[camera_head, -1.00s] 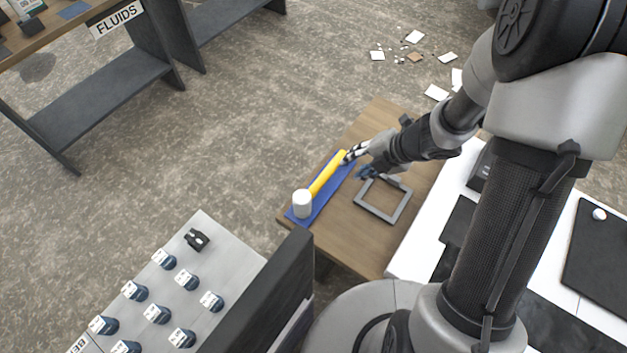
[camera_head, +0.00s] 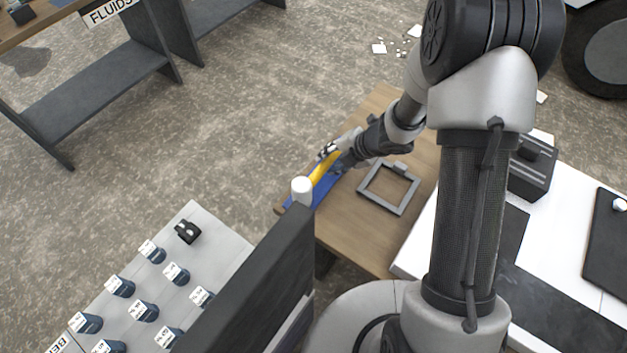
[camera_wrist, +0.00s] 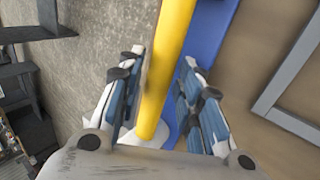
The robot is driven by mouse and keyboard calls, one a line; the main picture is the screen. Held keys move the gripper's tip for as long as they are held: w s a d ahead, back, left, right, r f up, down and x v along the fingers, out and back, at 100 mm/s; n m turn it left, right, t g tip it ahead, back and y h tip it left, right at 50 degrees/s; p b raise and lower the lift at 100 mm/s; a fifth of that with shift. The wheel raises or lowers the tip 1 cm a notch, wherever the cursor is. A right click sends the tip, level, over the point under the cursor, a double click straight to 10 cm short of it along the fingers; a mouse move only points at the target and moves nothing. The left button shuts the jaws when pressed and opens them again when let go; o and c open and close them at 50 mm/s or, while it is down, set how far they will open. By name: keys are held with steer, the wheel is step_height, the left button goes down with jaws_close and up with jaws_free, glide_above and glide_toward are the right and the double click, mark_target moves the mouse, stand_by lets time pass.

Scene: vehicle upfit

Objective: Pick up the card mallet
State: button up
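The card mallet has a yellow handle (camera_head: 323,167) and a white head (camera_head: 302,189), and it lies on a blue mat (camera_head: 330,187) on the wooden table. My gripper (camera_head: 332,158) is at the handle, away from the head. In the wrist view, my gripper (camera_wrist: 159,65) is open, with one finger on each side of the yellow handle (camera_wrist: 170,55). Gaps show between the handle and both fingers. The white head (camera_wrist: 150,135) is partly hidden behind the gripper body.
A grey rectangular frame (camera_head: 367,198) lies on the wooden table (camera_head: 352,235), right of the mat. A dark panel (camera_head: 255,275) stands in front of the table. A grey surface with several labelled dark items (camera_head: 143,312) is at lower left. A white worktop (camera_head: 560,225) is at right.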

steer(key=shift+b+x, duration=0.35)
steer(key=shift+x, duration=0.85)
steer(key=shift+s, duration=0.1)
steer(key=shift+c, duration=0.4)
jaws_close()
